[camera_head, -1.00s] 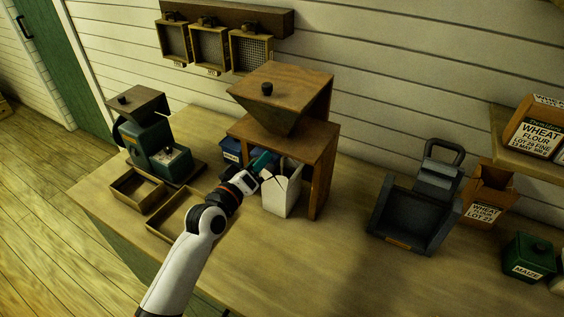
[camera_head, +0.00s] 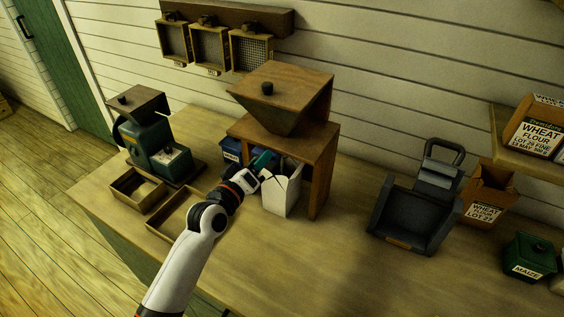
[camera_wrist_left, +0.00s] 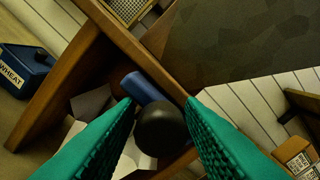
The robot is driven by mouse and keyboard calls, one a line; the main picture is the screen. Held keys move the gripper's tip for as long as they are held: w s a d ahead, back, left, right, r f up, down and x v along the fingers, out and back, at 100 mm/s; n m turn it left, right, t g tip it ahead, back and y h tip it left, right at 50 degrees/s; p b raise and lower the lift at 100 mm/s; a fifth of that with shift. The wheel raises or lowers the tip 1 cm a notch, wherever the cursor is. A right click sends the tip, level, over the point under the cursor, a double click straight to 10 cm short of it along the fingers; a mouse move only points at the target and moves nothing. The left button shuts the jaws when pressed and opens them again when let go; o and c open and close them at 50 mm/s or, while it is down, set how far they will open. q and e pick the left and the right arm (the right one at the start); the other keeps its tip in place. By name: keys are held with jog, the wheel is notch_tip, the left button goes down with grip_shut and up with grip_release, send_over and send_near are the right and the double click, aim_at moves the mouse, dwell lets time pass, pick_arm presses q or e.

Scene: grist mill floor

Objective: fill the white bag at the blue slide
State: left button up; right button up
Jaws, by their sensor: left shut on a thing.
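The white bag (camera_head: 283,192) stands open-topped on the bench, under the wooden hopper stand (camera_head: 318,172). Its white flaps (camera_wrist_left: 92,102) show below the fingers in the left wrist view. The blue slide (camera_wrist_left: 142,87) shows under the hopper in the left wrist view, with a round black knob (camera_wrist_left: 163,128) in front of it. My left gripper (camera_head: 264,161) has teal fingers and is shut on this knob, above the bag's mouth. I cannot see the bag's contents. My right gripper is not in view.
A blue wheat box (camera_head: 231,151) stands left of the bag. A green mill (camera_head: 148,140) and shallow wooden trays (camera_head: 172,214) are farther left. A dark scale-like scoop (camera_head: 415,205) and a green maize tin (camera_head: 530,258) stand right. The bench front centre is clear.

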pick_arm(q)
jog(key=shift+w+d, duration=0.2)
jog(key=shift+w, duration=0.15)
jog(key=shift+r, duration=0.45)
dwell(0.5)
jog(key=shift+p, duration=0.35)
jog(key=shift+f, duration=0.25)
jog(key=shift+s+a+p, duration=0.3)
jog(key=shift+s+a, duration=0.05)
jog(key=shift+s, duration=0.2)
jog(key=shift+f, duration=0.2)
dwell(2.7)
